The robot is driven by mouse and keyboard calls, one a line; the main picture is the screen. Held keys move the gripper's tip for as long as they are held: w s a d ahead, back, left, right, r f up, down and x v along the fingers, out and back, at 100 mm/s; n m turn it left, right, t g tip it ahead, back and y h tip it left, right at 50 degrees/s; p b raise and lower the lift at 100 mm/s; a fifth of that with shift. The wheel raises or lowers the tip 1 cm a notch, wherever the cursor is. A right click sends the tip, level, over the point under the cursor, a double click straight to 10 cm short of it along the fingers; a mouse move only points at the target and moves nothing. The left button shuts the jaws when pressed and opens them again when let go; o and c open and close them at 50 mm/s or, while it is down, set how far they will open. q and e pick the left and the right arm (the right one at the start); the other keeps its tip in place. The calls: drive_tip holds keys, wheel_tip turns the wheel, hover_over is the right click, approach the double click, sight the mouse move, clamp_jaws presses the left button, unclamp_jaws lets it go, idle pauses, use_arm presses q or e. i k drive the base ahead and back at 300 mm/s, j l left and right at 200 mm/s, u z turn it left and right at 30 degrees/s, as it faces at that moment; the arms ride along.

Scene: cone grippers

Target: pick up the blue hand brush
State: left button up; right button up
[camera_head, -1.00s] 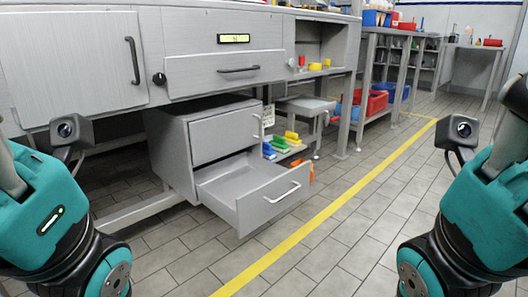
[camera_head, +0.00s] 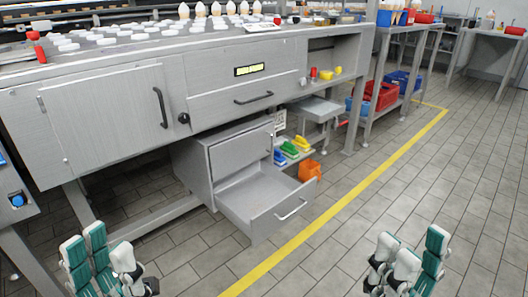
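The blue hand brush (camera_head: 279,158) is small in the head view. It lies on a low shelf behind the open drawer, at the left end of a row with a green brush (camera_head: 289,150) and a yellow brush (camera_head: 302,143). My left gripper (camera_head: 104,258) is at the bottom left, with its white and teal fingers pointing up and spread apart. My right gripper (camera_head: 410,258) is at the bottom right, also with fingers apart. Both look empty and are well away from the brush.
An open, empty-looking drawer (camera_head: 262,208) juts from the grey cabinet (camera_head: 190,172), in front and left of the brushes. An orange container (camera_head: 309,170) stands beside them. A bench (camera_head: 100,110) overhangs the cabinet. The tiled floor right of the yellow line (camera_head: 345,201) is clear.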

sight(279, 160)
drive_tip(key=l+u, duration=0.1)
drive_tip(key=u, duration=0.3)
drive_tip(key=i+l+u, duration=0.1)
drive_tip(key=u, duration=0.3)
drive_tip(key=l+u, duration=0.15)
drive_tip(key=u, duration=0.25)
drive_tip(key=i+l+u, duration=0.1)
drive_tip(key=l+u, duration=0.4)
drive_tip(key=l, duration=0.6)
drive_tip(key=k+l+u, duration=0.1)
drive_tip(key=l+u, duration=0.35)
drive_tip(key=l, duration=1.1)
drive_tip(key=k+l, duration=0.15)
drive_tip(key=l, duration=0.8)
drive_tip(key=k+l+u, duration=0.1)
drive_tip(key=l, duration=0.4)
drive_tip(key=k+l, duration=0.15)
drive_tip(key=l, duration=0.3)
